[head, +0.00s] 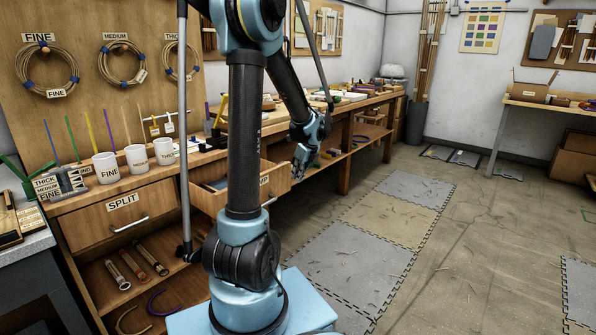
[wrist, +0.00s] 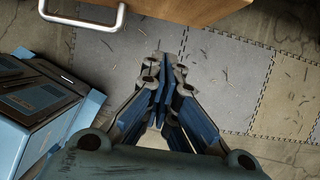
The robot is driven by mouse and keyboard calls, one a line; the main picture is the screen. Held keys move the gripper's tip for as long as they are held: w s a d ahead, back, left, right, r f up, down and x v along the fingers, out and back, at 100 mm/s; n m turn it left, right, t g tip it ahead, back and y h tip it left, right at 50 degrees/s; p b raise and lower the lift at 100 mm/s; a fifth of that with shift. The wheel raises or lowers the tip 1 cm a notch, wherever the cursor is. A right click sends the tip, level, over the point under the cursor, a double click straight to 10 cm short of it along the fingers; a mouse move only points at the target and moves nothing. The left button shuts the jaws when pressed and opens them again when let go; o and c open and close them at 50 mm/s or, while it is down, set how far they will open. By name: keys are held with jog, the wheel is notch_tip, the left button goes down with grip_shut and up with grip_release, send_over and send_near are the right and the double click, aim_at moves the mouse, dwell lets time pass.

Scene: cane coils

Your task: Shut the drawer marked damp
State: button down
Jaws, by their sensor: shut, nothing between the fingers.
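The open drawer (head: 277,188) sticks out from under the wooden bench in the head view. Its label (head: 264,180) is partly hidden behind my arm, and only its last letters show. Something grey lies inside the drawer. My gripper (head: 298,170) hangs in front of and to the right of the drawer front, with its fingers pointing down. In the wrist view my gripper (wrist: 162,62) has its fingers together and empty. A wooden edge (wrist: 195,10) and a pale handle (wrist: 85,22), seemingly the drawer's, show at the top, apart from the fingers.
A drawer labelled SPLIT (head: 88,226) sits shut to the left. White cups (head: 106,168) and cane coils (head: 47,68) are above it. The bench (head: 345,165) continues to the right with shelves beneath. Floor mats (head: 385,222) lie flat on open floor at the right.

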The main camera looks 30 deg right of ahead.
jog(key=shift+w+a+f, duration=0.35)
jog(key=shift+w+f, duration=0.35)
jog(key=shift+w, duration=0.2)
jog(key=shift+w+a+f, duration=0.3)
jog(key=shift+w+f, duration=0.4)
jog(key=shift+w, duration=0.15)
jog(key=shift+w+a+f, duration=0.35)
jog(key=shift+w+f, duration=0.35)
jog(key=shift+w, duration=0.2)
